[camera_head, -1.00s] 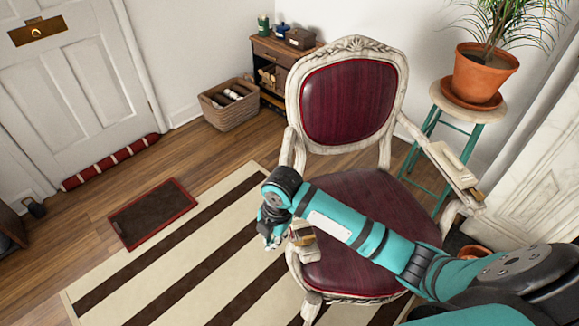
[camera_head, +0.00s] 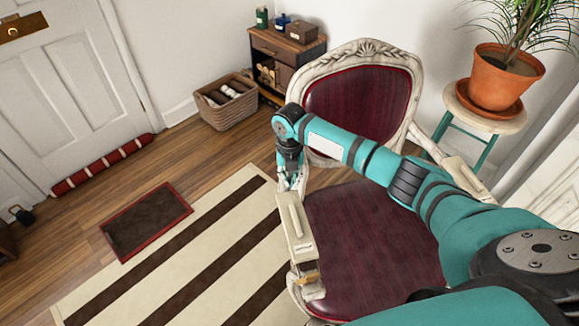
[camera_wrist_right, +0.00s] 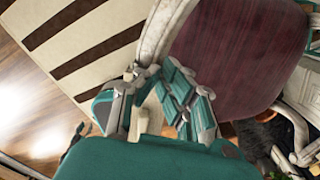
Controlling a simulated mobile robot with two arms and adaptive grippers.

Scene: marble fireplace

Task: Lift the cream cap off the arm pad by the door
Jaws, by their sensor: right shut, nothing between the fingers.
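The cream cap (camera_head: 296,226), a long pale block with a small dark label, lies along the chair's left armrest, the one nearer the door. A tan tab (camera_head: 307,280) shows at its front end. My right gripper (camera_head: 287,183) points down at the cap's rear end, shut and empty. I cannot tell whether its fingertips touch the cap. In the right wrist view, the gripper (camera_wrist_right: 152,100) stands beside the armrest, with a pale surface (camera_wrist_right: 153,113) showing by its fingers; its exact contact is unclear. My left gripper is out of view.
The chair's dark red seat (camera_head: 370,240) is empty. A similar cream piece (camera_head: 462,175) lies on the other armrest, partly behind my arm. A potted plant (camera_head: 502,80) stands on a stool at right. The striped rug (camera_head: 190,255) is clear.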

